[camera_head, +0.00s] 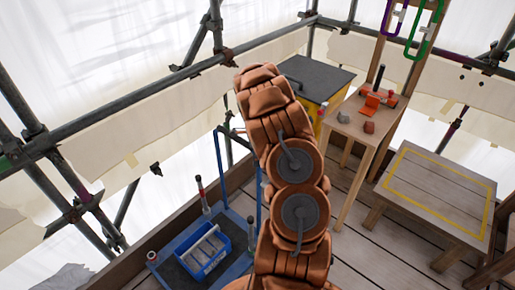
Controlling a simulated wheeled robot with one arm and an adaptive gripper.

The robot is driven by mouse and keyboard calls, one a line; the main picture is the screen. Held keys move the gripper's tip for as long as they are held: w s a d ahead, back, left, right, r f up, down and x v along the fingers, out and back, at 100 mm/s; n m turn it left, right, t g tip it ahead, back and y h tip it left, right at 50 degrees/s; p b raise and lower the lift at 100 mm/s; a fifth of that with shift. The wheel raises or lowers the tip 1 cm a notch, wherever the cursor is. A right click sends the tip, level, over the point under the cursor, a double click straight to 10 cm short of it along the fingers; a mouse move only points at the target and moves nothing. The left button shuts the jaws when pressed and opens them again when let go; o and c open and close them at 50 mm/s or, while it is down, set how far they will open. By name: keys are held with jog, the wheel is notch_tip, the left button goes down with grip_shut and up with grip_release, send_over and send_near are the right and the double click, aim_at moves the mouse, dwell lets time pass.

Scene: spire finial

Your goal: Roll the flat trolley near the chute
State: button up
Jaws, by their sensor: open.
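The flat trolley (182,240) is at the lower left, a low blue platform with a dark top. A tall blue handle frame (218,160) rises at its far side, partly hidden behind my copper-coloured arm. A blue crate (207,252) with grey pieces in it stands on the platform. My arm covers the trolley's right part. My gripper does not show; only the arm links are visible. I cannot make out a chute for certain.
A yellow box with a dark top (316,76) stands behind my arm. A wooden bench (345,128) with red tools is right of it. A low wooden table (436,190) with a yellow outline stands at the right. Scaffold poles (150,80) and sheeting enclose the plank floor.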

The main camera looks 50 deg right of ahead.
jog(key=shift+f, duration=0.6)
grip_shut()
dwell(0.4)
